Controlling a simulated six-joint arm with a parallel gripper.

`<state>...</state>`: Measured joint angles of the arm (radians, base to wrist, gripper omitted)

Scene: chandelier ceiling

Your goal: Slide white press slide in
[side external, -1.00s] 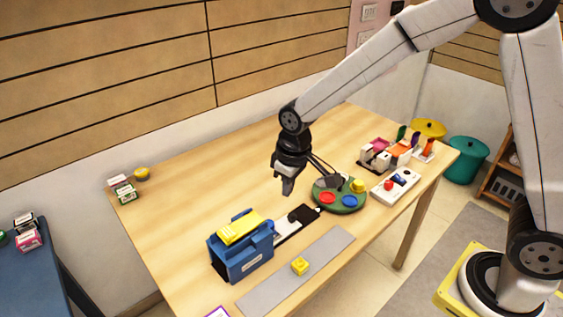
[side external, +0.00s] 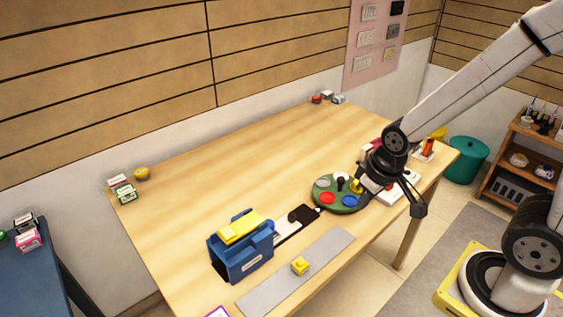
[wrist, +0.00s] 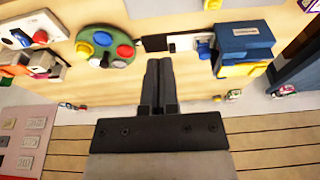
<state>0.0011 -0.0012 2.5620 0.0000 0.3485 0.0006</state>
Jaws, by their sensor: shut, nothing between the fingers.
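The blue press (side external: 242,252) with a yellow top stands near the table's left front; it also shows in the wrist view (wrist: 243,42). The white slide (side external: 281,229) sticks out of the press's right side over a black track (side external: 303,216), with a dark knob by it. In the wrist view the white slide (wrist: 190,43) lies between the black part and the press. My gripper (side external: 366,188) is to the right of the press and slide, above the right side of the green round board, apart from the slide. Its fingers (wrist: 160,62) are together and empty.
The green board (side external: 328,206) with coloured discs sits at the right end of the track. A white panel (side external: 405,186) is under my arm. The table's back middle is clear.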

